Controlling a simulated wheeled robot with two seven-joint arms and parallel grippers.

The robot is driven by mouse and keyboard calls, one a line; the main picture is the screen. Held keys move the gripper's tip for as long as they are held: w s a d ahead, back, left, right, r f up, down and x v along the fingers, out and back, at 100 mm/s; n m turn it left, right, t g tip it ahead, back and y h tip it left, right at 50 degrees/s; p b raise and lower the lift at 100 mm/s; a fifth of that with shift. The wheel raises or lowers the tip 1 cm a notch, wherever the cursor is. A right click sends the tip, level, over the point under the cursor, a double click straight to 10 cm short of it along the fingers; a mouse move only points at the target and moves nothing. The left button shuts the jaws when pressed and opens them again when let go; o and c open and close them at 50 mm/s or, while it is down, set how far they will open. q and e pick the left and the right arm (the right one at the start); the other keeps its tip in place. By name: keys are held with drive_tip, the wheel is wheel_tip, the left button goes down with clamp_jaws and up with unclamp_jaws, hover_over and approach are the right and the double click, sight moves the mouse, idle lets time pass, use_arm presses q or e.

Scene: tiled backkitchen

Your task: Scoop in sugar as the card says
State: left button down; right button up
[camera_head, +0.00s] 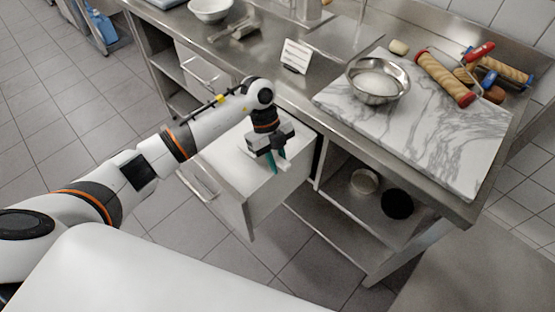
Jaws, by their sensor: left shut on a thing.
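A small white card (296,55) with dark lines stands on the steel counter; its writing is too small to read. A metal bowl (378,92) with white contents sits on a marble slab (440,135). A white drawer or bin (225,200) is pulled out below the counter, and its top shows a smooth white area that may be sugar. My left gripper (275,163) is over this white area, teal tips pointing down. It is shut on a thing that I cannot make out. My right gripper is not in view.
Rolling pins (445,78) and other tools crowd the slab's back right. A white bowl (210,10) and metal utensils (235,30) are at the counter's back left. Two round containers (397,204) stand on the shelf below. Tiled floor is clear at left.

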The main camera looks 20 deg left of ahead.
use_arm(q)
drive_tip(key=shift+f, duration=0.35)
drive_tip(key=shift+a+r, duration=0.1)
drive_tip(key=shift+w+a, duration=0.3)
drive_tip(key=shift+a, duration=0.1)
drive_tip(key=shift+w+a, duration=0.1)
drive_tip(key=shift+w+a+b, duration=0.2)
drive_tip(key=shift+a+b, duration=0.1)
drive_tip(key=shift+a, duration=0.05)
drive_tip(key=shift+a, duration=0.15)
drive_tip(key=shift+w+a, duration=0.3)
drive_tip(key=shift+a, duration=0.15)
idle(0.6)
